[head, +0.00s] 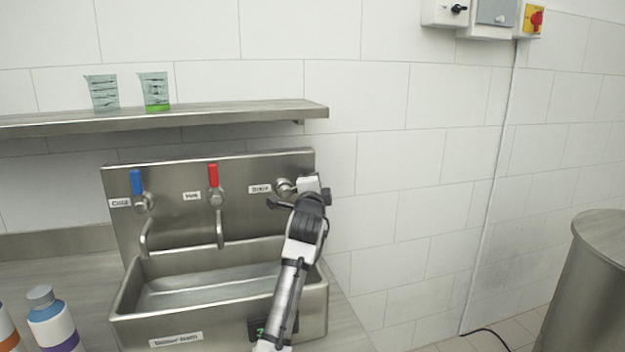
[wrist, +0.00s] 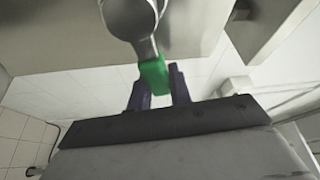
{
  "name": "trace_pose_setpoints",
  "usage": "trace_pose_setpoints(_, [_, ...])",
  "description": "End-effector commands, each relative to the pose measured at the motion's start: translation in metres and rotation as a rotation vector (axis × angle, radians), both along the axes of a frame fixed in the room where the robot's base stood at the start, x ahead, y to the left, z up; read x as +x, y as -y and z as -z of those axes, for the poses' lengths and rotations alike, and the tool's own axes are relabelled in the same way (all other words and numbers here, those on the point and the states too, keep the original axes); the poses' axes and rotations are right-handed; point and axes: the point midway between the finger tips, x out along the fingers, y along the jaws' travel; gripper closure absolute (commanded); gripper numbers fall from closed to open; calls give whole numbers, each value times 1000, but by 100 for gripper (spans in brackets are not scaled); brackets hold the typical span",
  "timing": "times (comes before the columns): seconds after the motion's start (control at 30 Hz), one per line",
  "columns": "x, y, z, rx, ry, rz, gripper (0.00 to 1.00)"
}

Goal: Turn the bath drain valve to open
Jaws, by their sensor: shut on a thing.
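The drain valve (head: 284,187) is a round metal fitting at the right end of the sink's back panel, next to a label that seems to read "Drain". In the wrist view its metal body (wrist: 131,18) is at the top, and its green handle (wrist: 154,74) reaches down from it. My gripper (wrist: 159,86) has its two dark fingers on either side of the green handle and is shut on it. In the head view my gripper (head: 300,194) is at the valve and hides the handle. The steel bath (head: 215,290) is below, partly covered by my arm.
A blue lever (head: 136,182) and a red lever (head: 213,174) stand upright on taps to the left. A steel shelf (head: 200,116) above holds two beakers, one with green liquid (head: 155,92). Bottles (head: 50,322) stand at lower left. A steel drum (head: 595,285) is at right.

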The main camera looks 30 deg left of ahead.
Motion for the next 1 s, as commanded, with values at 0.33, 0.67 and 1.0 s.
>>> trace_pose_setpoints(0.33, [1, 1, 12, 105, -122, 1, 100])
trace_pose_setpoints(0.67, [1, 1, 15, 129, -151, 0, 100])
trace_pose_setpoints(1.0, [1, 1, 16, 128, -152, 0, 72])
